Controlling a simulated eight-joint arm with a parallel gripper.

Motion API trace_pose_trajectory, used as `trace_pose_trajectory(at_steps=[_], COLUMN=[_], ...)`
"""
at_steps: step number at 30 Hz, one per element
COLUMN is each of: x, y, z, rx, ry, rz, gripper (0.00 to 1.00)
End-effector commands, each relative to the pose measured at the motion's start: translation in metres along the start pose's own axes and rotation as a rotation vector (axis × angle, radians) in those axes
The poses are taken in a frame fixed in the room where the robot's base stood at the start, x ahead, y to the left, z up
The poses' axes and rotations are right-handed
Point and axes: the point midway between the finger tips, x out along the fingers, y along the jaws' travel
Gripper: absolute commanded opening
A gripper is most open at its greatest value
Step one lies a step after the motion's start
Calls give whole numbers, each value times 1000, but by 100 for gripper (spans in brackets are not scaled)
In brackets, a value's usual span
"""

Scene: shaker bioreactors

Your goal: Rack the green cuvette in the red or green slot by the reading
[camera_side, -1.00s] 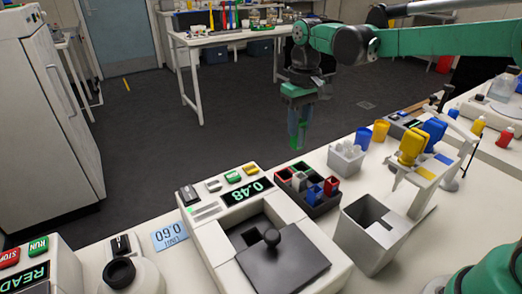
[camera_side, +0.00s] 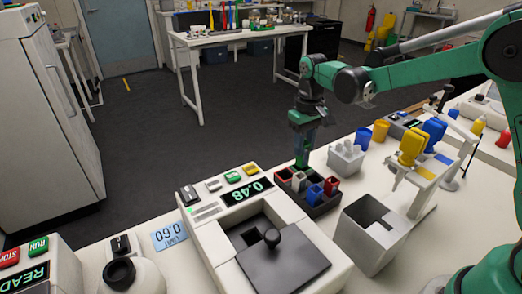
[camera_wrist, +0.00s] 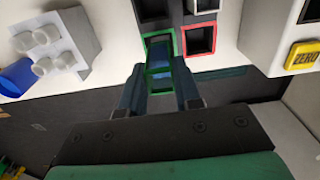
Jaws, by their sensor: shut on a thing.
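My gripper (camera_side: 302,148) is shut on the green cuvette (camera_wrist: 158,70), which hangs upright between the fingers and also shows in the side view (camera_side: 301,159). The cuvette is at the rear edge of the dark rack (camera_side: 318,208), lined up with the green-rimmed slot. I cannot tell whether its lower end is inside that slot or just above it. The red-rimmed slot (camera_wrist: 198,39) is empty beside it, to the right in the wrist view. The reader display (camera_side: 247,192) shows 0.48. A blue card (camera_side: 169,234) beside the reader bears 0.60 and the word limit.
Red, blue and grey-white cuvettes stand in other rack slots.

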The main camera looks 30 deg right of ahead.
Motion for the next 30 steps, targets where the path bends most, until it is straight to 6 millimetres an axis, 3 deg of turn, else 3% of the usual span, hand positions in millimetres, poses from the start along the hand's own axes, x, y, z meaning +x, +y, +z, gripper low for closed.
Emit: trace_pose_trajectory(at_steps=[30], x=[6], y=[0], z=[0], rx=[0], ry=[0], rz=[0], gripper=[0])
